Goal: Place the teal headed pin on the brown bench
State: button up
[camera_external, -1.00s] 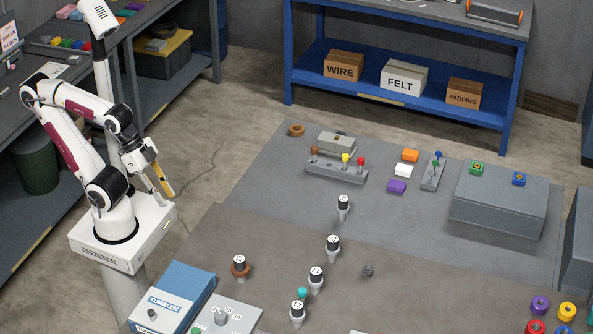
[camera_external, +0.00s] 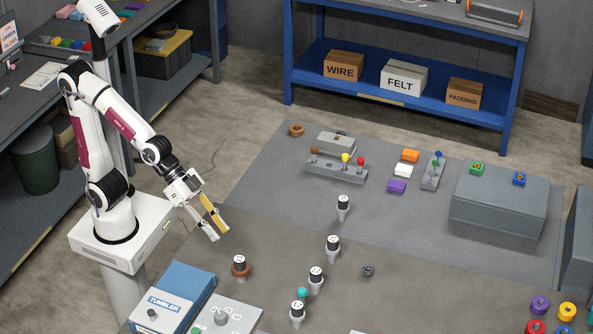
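A teal round head, apparently that of the teal headed pin (camera_external: 302,292), shows at the bottom centre, just behind a white post with a black numbered top (camera_external: 297,309). Its shaft is hidden or too small to make out. The brown bench (camera_external: 400,300) seems to be the brownish nearer surface, bordering a greyer surface behind. My gripper (camera_external: 219,233) is above the left side of the benches, well to the left of and behind the teal head. Its two fingers, one yellowish, are apart, with nothing visible between them.
A blue tumbler box (camera_external: 175,295) is at lower left. A grey rack (camera_external: 336,172) with brown, yellow and red headed pins stands behind. Bare bench lies right of centre.

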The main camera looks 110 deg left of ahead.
jog(key=w+d+f+t, duration=0.2)
jog(key=w+f, duration=0.2)
jog(key=w, duration=0.7)
jog(key=n+t+y, duration=0.2)
jog(key=y, duration=0.2)
send_near(301, 289)
jog(key=w+f, duration=0.2)
jog(key=shift+w+r, duration=0.1)
jog(key=shift+r, duration=0.05)
jog(key=x, duration=0.2)
jog(key=shift+w, duration=0.3)
jog(key=shift+a, duration=0.1)
jog(key=shift+r+x, duration=0.15)
jog(key=shift+x, duration=1.15)
jog(key=shift+r+x, duration=0.1)
jog(key=shift+x, duration=1.2)
